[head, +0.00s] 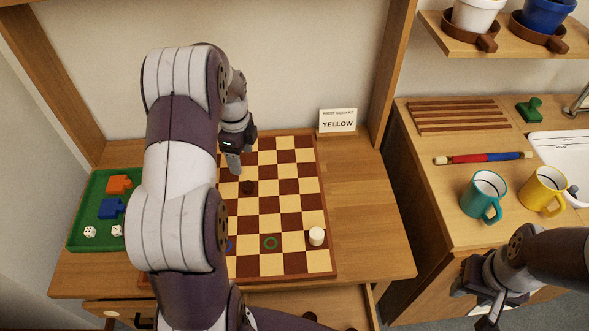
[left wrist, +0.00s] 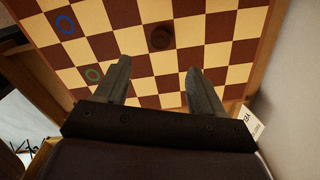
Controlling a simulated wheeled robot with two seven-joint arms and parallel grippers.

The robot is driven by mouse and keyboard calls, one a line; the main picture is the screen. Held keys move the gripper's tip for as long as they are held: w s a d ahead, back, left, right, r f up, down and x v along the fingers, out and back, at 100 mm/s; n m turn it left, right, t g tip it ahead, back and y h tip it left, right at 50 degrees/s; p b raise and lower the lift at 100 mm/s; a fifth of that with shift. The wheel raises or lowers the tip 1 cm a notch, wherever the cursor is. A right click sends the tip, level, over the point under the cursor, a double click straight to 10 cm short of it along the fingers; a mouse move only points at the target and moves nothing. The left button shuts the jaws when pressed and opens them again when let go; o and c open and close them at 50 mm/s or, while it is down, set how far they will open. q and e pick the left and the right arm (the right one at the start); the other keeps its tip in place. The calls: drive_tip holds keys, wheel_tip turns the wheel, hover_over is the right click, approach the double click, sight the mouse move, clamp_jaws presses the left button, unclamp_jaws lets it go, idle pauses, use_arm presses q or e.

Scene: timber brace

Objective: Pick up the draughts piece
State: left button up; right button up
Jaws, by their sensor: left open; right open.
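A dark brown draughts piece (head: 248,187) lies on the chequered board (head: 303,256). In the left wrist view the dark piece (left wrist: 161,37) is beyond my fingertips, roughly centred across the gap. My left gripper (head: 234,166) is above the board, just up and left of the dark piece in the head view; its two fingers (left wrist: 158,68) are apart with nothing between them. A white piece (head: 316,236) stands near the board's front right corner. My right gripper (head: 477,304) is open at the lower right, away from the board. My left arm hides the board's left part.
A green tray (head: 76,232) with blocks and dice is left of the board. A sign reading "YELLOW" (head: 338,121) stands behind. An open drawer (head: 335,304) is below the desk's front. Mugs (head: 484,194) stand on the right counter. The desk right of the board is clear.

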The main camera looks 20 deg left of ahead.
use_arm(q)
drive_tip(key=w+m, duration=0.1)
drive_tip(key=m, duration=0.4)
hover_over(248, 186)
wheel_tip(248, 186, down, 6)
drive_tip(key=shift+w+d+r+b, duration=0.1)
drive_tip(key=shift+w+r+b, duration=0.05)
drive_tip(key=shift+b, duration=0.2)
drive_tip(key=shift+f, duration=0.7)
wheel_tip(248, 186, down, 5)
drive_tip(key=shift+r, duration=0.25)
drive_tip(key=c, duration=1.1)
